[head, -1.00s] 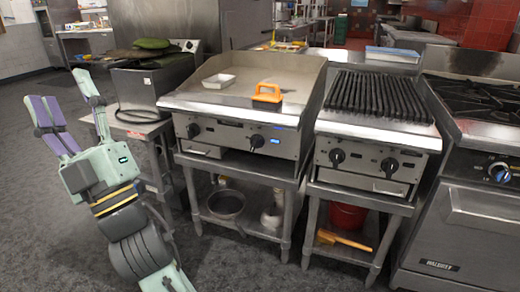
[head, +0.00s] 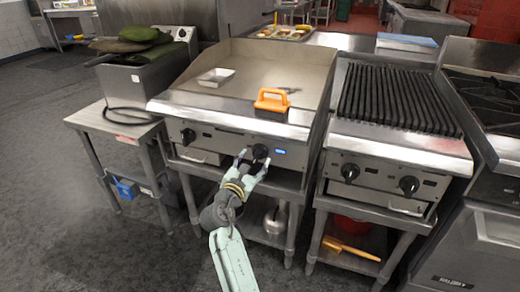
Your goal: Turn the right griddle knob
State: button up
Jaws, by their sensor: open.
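The flat-topped griddle (head: 200,108) has two black knobs on its front panel. The right griddle knob (head: 260,151) sits just left of a small blue display. The left griddle knob (head: 188,136) is near the panel's left end. My gripper (head: 254,156) is open in front of the right knob, with one fingertip to the knob's left and the other just below its right side. I cannot tell whether the fingers touch the knob. The knob's face shows between the fingertips.
A ridged grill (head: 398,98) with two similar knobs stands at the right. Open floor lies in front.

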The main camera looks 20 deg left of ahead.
aim_at(258, 153)
jog(key=w, duration=0.6)
jog(key=shift+w+p, duration=0.25)
jog(key=shift+p, duration=0.05)
jog(key=c, duration=0.9)
